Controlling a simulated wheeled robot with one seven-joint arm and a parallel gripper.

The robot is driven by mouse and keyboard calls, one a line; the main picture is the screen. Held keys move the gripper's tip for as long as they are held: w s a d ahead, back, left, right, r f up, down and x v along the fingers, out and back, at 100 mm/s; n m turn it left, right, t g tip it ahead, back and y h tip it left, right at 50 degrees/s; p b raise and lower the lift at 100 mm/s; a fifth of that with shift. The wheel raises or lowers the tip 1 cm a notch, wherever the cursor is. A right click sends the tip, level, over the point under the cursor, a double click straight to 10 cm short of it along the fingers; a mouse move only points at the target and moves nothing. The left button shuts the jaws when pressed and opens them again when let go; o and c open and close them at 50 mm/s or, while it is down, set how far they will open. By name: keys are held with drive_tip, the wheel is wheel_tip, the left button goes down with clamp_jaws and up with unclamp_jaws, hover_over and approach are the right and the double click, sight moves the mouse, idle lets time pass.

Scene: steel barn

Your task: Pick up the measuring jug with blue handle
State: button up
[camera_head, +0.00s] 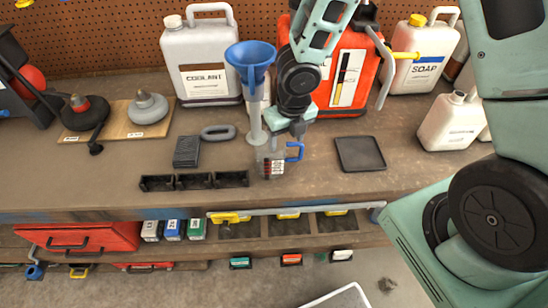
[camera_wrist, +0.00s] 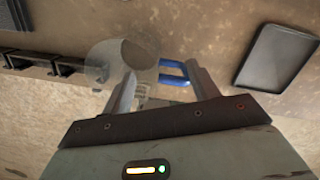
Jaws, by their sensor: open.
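The measuring jug (camera_head: 270,162) is clear with red and black markings and stands on the workbench (camera_head: 110,190) near its front edge. Its blue handle (camera_head: 295,152) points to the right. In the wrist view the jug (camera_wrist: 108,60) is a see-through round shape, and its blue handle (camera_wrist: 174,72) lies between my fingers. My gripper (camera_wrist: 160,88) is open just above the jug, with one finger over the jug side and one right of the handle. In the head view my gripper (camera_head: 285,138) hides part of the jug's top. I cannot tell whether the fingers touch it.
A blue funnel (camera_head: 250,60) on a stand is just behind the jug. A black divided tray (camera_head: 194,181) is to the left and a flat dark tray (camera_head: 361,154) to the right. A coolant jug (camera_head: 203,62) and a red canister (camera_head: 350,70) stand behind.

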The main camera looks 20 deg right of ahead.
drive_tip(key=f, duration=0.1)
drive_tip(key=f+b, duration=0.1)
drive_tip(key=f, duration=0.1)
drive_tip(key=f+b, duration=0.1)
drive_tip(key=f, duration=0.1)
drive_tip(key=shift+w+d, duration=0.25)
drive_tip(key=shift+d, duration=0.05)
clamp_jaws()
